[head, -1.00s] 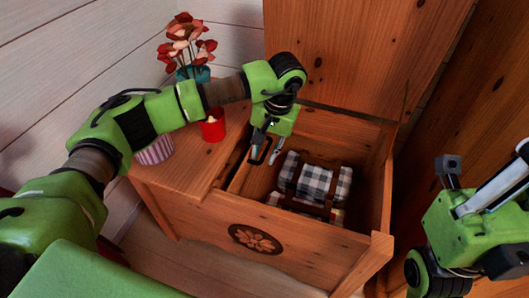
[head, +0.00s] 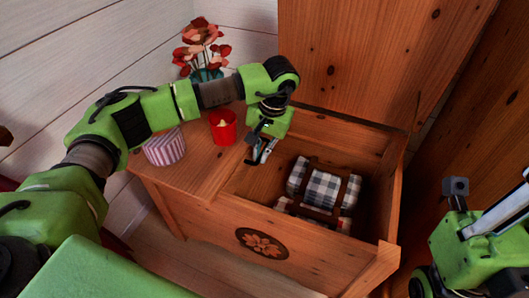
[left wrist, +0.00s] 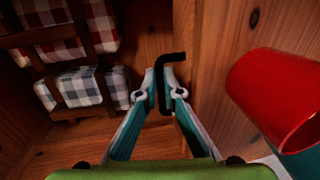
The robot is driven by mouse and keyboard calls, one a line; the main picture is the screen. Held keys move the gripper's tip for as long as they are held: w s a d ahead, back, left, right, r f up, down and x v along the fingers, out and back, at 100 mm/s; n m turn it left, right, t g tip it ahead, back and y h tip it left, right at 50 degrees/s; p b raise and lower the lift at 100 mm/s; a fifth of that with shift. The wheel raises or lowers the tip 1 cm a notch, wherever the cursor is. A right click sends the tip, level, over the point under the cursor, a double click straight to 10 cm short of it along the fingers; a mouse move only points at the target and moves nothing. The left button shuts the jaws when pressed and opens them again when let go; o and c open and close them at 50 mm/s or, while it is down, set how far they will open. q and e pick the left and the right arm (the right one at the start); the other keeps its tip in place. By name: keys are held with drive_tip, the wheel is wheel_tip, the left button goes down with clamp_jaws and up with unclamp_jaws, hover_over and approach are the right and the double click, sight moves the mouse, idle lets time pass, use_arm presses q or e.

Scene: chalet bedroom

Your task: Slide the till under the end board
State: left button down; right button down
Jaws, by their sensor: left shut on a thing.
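My left gripper (head: 262,152) is over the left side of the open wooden chest, next to the inner edge of the end board (head: 195,165). Its fingers are shut on a black bent handle (left wrist: 173,58), seen between the fingertips in the left wrist view. The till itself is hard to make out against the chest's wood; I cannot tell how much of it lies under the board. The end board also shows at the right in the left wrist view (left wrist: 220,45). My right gripper (head: 468,235) is at the right, cut by the frame, away from the chest.
Strapped checked blankets (head: 322,182) lie inside the chest. On the board stand a red candle cup (head: 223,128), a striped pot (head: 165,148) and a vase of red flowers (head: 203,50). The chest's lid (head: 370,60) stands open behind.

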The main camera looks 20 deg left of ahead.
use_arm(q)
drive_tip(key=c, duration=2.2)
unclamp_jaws()
drive_tip(key=shift+a, duration=0.35)
drive_tip(key=shift+o, duration=0.2)
drive_tip(key=d+r+p, duration=0.3)
drive_tip(key=d+r, duration=0.1)
drive_tip(key=r, duration=0.3)
drive_tip(key=d+r+p, duration=0.2)
drive_tip(key=d+r, duration=0.1)
drive_tip(key=r, duration=0.4)
drive_tip(key=s+d+r+h, duration=0.1)
drive_tip(key=s+d+h, duration=0.2)
drive_tip(key=d, duration=0.8)
drive_tip(key=s+d+r+n+g+h+p, duration=0.1)
drive_tip(key=s+d+h, duration=0.2)
drive_tip(key=d+h, duration=0.4)
drive_tip(key=shift+s+d+r, duration=0.2)
drive_tip(key=shift+s+d, duration=0.1)
drive_tip(key=shift+d, duration=1.9)
